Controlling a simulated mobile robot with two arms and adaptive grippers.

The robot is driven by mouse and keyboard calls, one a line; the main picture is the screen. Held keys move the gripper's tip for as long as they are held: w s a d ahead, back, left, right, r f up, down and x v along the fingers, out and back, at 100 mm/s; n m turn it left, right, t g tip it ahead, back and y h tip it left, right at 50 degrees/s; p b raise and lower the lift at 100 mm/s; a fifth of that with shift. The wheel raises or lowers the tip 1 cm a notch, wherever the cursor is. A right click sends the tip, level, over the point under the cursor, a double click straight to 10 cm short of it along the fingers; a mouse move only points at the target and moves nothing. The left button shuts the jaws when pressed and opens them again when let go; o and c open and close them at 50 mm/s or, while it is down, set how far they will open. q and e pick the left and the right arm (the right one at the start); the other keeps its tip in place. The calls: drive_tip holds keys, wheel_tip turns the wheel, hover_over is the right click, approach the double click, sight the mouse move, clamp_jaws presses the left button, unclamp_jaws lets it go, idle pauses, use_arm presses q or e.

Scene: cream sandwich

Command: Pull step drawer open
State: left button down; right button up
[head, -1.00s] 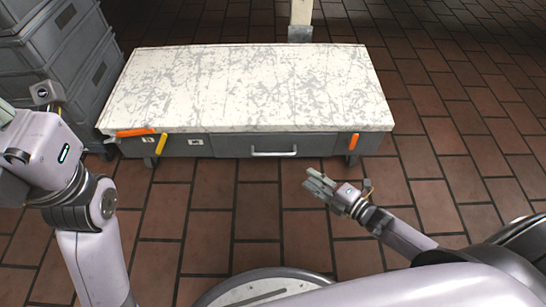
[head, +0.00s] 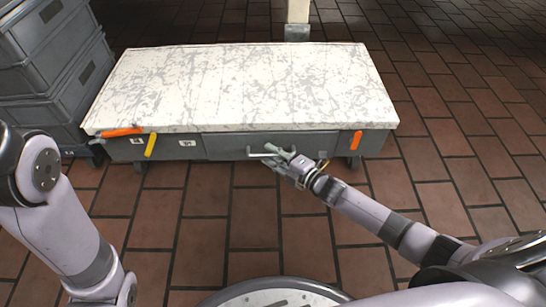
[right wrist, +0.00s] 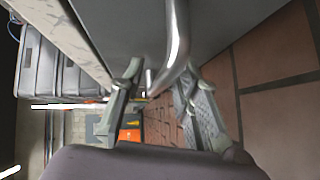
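The step (head: 240,85) is a low grey unit with a white, grey-veined top. Its drawer (head: 225,146) is in the front face and looks closed. The drawer's silver bar handle (head: 256,155) is partly covered by my right gripper (head: 272,156). In the right wrist view the handle (right wrist: 177,45) runs between the two fingertips of that gripper (right wrist: 158,88). The fingers are apart, one on each side of the bar, with gaps visible. My left gripper is out of view; only arm links show at the left.
Stacked grey crates (head: 45,60) stand against the left of the step. Orange (head: 122,132) and yellow (head: 151,145) pieces are on its front left, and another orange piece (head: 356,140) is at front right. The brick floor (head: 215,220) before the drawer is otherwise clear.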

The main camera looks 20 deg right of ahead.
drive_tip(key=shift+c, duration=0.4)
clamp_jaws()
idle(0.5)
